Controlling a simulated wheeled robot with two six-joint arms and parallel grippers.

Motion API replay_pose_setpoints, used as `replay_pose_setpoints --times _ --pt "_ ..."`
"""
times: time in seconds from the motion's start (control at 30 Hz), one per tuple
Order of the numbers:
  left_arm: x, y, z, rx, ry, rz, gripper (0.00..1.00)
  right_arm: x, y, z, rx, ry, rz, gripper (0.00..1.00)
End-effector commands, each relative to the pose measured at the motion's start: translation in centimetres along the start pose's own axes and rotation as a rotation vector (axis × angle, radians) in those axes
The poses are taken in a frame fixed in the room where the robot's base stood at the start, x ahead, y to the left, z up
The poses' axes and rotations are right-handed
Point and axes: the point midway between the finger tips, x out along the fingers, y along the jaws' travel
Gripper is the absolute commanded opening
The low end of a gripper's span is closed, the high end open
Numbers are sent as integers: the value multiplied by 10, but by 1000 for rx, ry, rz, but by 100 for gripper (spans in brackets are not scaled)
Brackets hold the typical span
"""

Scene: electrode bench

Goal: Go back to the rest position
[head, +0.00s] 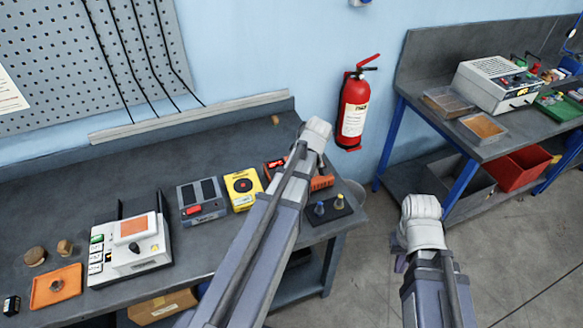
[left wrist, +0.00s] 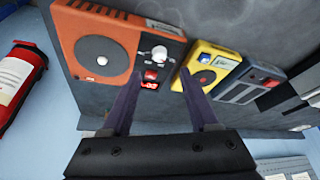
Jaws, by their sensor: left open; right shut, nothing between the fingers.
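My left arm reaches over the bench in the head view, and its own links hide the gripper there. In the left wrist view my left gripper (left wrist: 158,80) is open, with its two fingers apart and nothing between them. An orange device (left wrist: 103,48) with a round dark plate and a white knob lies beyond the fingers, beside a yellow device (left wrist: 207,72). My right gripper (head: 399,263) shows only as a small dark part beside its pale wrist, over the floor right of the bench. It is shut and empty.
The dark bench (head: 130,180) carries a white device with an orange plate (head: 132,246), a grey device (head: 201,200), the yellow device (head: 242,188) and a dark block with coloured knobs (head: 328,209). A red extinguisher (head: 353,110) hangs on the wall. A second bench (head: 440,118) stands right.

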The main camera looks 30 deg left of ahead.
Motion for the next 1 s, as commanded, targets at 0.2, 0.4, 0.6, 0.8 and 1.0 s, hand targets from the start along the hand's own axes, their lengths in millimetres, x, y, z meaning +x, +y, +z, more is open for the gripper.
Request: replay_pose_setpoints --times 0.2,0.4,0.6,0.8,1.0 --pt "1 0 0 0 0 0 61 1 0 0 0 0 0 0" --pt "1 0 0 0 0 0 61 1 0 0 0 0 0 0" --pt "-12 -1 54 231 -46 18 61 6 0 0 0 0 0 0" --pt "-44 -20 175 844 -157 79 61 14 -1 -1 1 0 0 0" --pt "-70 -53 260 1361 -238 153 61 20 -2 -1 1 0 0 0"
